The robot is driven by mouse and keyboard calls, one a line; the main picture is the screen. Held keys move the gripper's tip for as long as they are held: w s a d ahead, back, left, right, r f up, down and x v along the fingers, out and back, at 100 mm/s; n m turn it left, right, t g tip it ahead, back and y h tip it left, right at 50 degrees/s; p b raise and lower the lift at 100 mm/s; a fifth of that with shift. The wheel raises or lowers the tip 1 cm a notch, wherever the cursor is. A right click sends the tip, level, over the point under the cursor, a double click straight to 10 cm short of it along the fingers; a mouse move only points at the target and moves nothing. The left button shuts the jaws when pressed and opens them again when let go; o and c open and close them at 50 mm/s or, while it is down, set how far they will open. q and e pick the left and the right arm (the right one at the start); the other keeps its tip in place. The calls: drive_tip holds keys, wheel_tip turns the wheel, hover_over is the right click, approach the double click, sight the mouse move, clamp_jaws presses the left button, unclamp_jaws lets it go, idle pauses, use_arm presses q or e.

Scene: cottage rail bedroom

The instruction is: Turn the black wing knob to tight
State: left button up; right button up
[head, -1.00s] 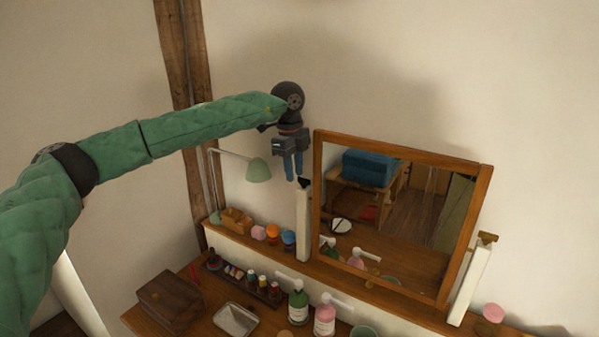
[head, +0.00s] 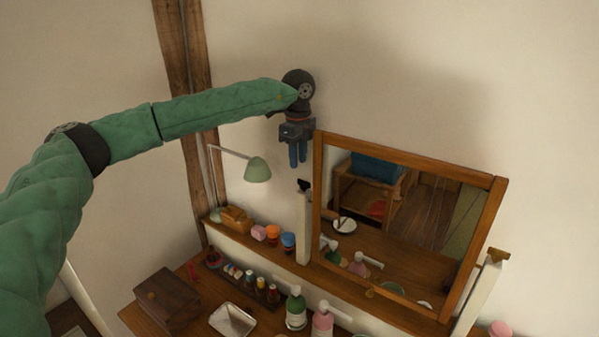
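The black wing knob (head: 304,185) sits at the top of the white left post (head: 303,228), beside the left edge of the wood-framed mirror (head: 316,190). It is small and dark, so its exact angle is hard to read. My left gripper (head: 298,165) hangs fingers down just above the knob. Its two blue fingers show a narrow gap with nothing between them, and their tips look clear of the knob. My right gripper is not in view.
A green lamp (head: 257,170) stands left of the post. Small jars (head: 273,232) and a wooden box (head: 236,219) line the ledge. Pump bottles (head: 296,310), a metal tray (head: 232,320) and a brown chest (head: 167,300) are on the table below. The wall above is clear.

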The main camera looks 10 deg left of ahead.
sight(304, 186)
use_arm(q)
drive_tip(key=shift+s+f+p, duration=0.1)
drive_tip(key=shift+f+p, duration=0.2)
drive_tip(key=shift+f, duration=0.1)
drive_tip(key=f+p, duration=0.2)
drive_tip(key=f, duration=0.2)
drive_tip(key=shift+w+f, duration=0.2)
drive_tip(key=shift+s+f+p, duration=0.1)
drive_tip(key=shift+f+p, duration=0.25)
drive_tip(key=shift+f, duration=0.15)
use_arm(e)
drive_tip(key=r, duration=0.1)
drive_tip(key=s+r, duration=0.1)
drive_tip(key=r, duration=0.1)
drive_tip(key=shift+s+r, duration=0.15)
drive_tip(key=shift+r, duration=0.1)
use_arm(q)
clamp_jaws()
